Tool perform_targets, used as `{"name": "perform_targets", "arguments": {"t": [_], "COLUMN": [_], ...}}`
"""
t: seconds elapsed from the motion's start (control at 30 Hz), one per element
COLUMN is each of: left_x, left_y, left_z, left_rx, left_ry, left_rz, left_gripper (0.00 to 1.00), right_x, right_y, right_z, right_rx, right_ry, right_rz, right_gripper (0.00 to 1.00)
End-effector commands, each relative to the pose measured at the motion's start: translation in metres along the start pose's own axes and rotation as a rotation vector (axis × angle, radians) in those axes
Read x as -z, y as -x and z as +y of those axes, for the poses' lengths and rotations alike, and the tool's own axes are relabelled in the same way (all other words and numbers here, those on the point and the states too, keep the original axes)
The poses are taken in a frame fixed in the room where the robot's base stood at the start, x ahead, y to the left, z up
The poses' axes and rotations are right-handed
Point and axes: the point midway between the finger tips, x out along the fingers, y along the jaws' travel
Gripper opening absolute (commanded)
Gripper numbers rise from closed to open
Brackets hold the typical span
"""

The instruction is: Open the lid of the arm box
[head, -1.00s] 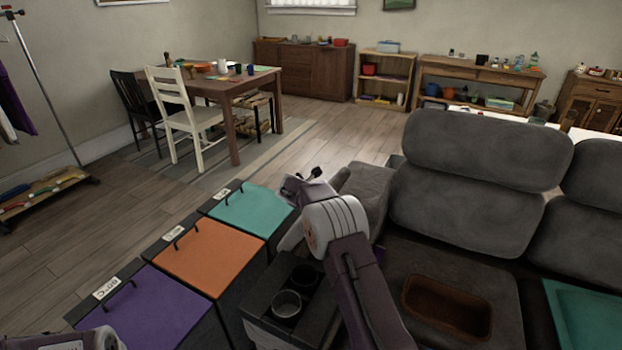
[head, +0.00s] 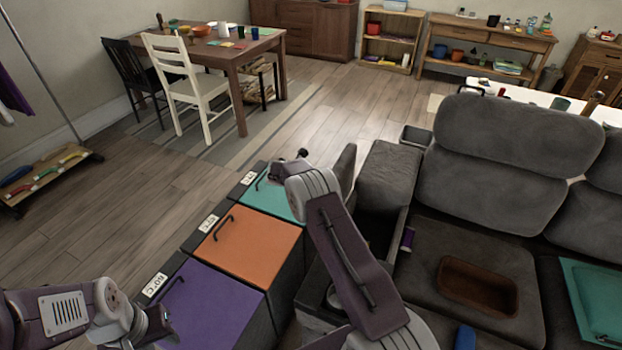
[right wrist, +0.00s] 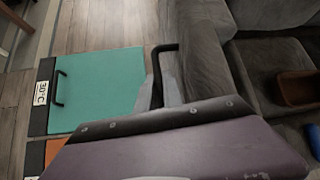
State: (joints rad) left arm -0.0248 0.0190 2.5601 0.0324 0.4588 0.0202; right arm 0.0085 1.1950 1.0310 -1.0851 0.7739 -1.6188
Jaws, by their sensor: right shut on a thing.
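The arm box is the dark grey sofa arm beside the seats. In the head view its padded end (head: 390,172) shows, with a narrow grey panel (head: 343,172), seemingly its lid, standing on edge to the left. My right arm hides much of the box. In the right wrist view my right gripper (right wrist: 162,92) is shut on a black bent handle (right wrist: 160,62) along the lid's side; its fingers are partly hidden by my wrist. My left gripper (head: 148,330) is low at the left, over the purple-lidded bin, its jaws unclear.
Bins with teal (head: 270,198), orange (head: 248,245) and purple (head: 212,308) lids stand left of the sofa arm. A brown tray (head: 478,287) lies on the seat, with a teal tray (head: 600,300) farther right.

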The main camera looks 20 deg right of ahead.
Motion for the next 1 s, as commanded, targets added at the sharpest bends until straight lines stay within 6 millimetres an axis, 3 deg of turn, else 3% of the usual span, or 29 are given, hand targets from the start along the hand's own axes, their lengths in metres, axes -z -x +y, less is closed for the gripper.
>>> {"name": "perform_targets", "arguments": {"t": [0.37,0.4,0.43,0.67,0.77,1.0], "left_x": [0.000,0.000,0.000,0.000,0.000,0.001], "left_y": [0.000,0.000,0.000,0.000,0.002,0.005], "left_z": [0.000,0.000,0.000,0.000,0.000,0.000], "left_rx": [0.000,0.000,0.000,0.000,0.000,0.000], "left_ry": [0.000,0.000,0.000,0.000,0.000,0.000], "left_rz": [0.000,0.000,0.000,0.000,0.000,0.000], "left_gripper": [0.36,0.36,0.36,0.36,0.36,0.36], "right_x": [0.003,0.003,0.003,0.002,0.000,0.001], "right_y": [-0.002,-0.002,-0.002,0.000,0.011,0.065], "right_z": [-0.002,-0.002,-0.002,-0.002,-0.001,0.000], "right_rx": [0.009,0.009,0.009,0.007,0.005,0.004], "right_ry": [0.004,0.004,0.004,0.003,0.004,0.005], "right_rz": [0.006,0.006,0.006,0.004,0.003,0.002], "right_gripper": [0.00,0.16,0.20,0.20,0.20,0.20]}}
